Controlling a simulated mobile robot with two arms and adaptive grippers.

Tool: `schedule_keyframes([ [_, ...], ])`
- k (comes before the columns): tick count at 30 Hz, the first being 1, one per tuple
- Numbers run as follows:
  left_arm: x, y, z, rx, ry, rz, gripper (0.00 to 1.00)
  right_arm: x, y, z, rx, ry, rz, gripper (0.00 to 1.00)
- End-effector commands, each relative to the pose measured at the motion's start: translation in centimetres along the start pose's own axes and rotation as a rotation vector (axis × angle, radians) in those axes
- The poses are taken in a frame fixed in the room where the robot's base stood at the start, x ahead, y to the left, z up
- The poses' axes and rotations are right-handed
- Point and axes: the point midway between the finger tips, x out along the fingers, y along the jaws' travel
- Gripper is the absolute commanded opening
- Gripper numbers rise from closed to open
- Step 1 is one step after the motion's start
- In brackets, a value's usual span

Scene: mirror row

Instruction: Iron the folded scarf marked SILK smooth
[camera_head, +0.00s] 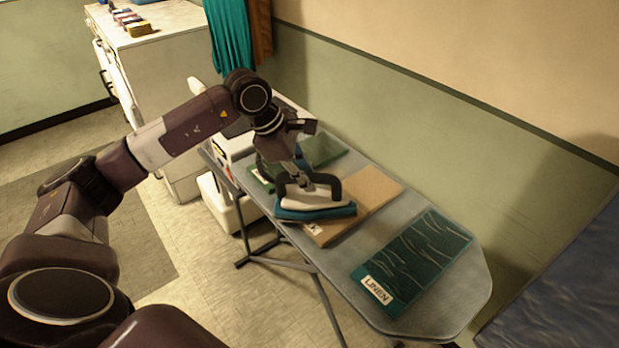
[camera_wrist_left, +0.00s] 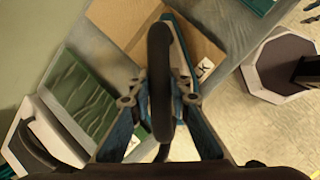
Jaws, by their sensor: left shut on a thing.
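My left gripper (camera_head: 305,180) is shut on the black handle of a white and teal iron (camera_head: 316,205); the handle (camera_wrist_left: 160,75) fills the middle of the left wrist view. The iron is over the left part of a tan folded scarf (camera_head: 372,188) on the ironing board (camera_head: 345,247). I cannot tell whether its sole touches the cloth. The scarf's visible part (camera_wrist_left: 130,22) looks mostly smooth. Its label (camera_wrist_left: 204,69) is partly hidden; the letters "LK" show in the wrist view. My right gripper is not in view.
A wrinkled teal scarf marked LINEN (camera_head: 412,258) lies toward the board's near right end. A wrinkled green scarf (camera_wrist_left: 80,92) lies on the other side. A white appliance with a dark handle (camera_wrist_left: 45,142) stands beyond it. A wall (camera_head: 440,120) runs behind the board.

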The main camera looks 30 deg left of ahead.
Motion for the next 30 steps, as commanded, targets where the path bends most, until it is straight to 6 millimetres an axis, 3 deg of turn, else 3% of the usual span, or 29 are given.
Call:
schedule_keyframes([
  [4,-0.8,0.2,0.1,-0.001,-0.003,0.003,0.00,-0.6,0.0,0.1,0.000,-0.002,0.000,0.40],
  [6,-2.5,0.7,0.6,0.001,-0.005,0.010,0.00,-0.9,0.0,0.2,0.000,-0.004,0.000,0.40],
  [30,-8.2,1.6,1.2,-0.009,-0.003,0.011,0.00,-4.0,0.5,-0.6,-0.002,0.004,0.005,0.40],
])
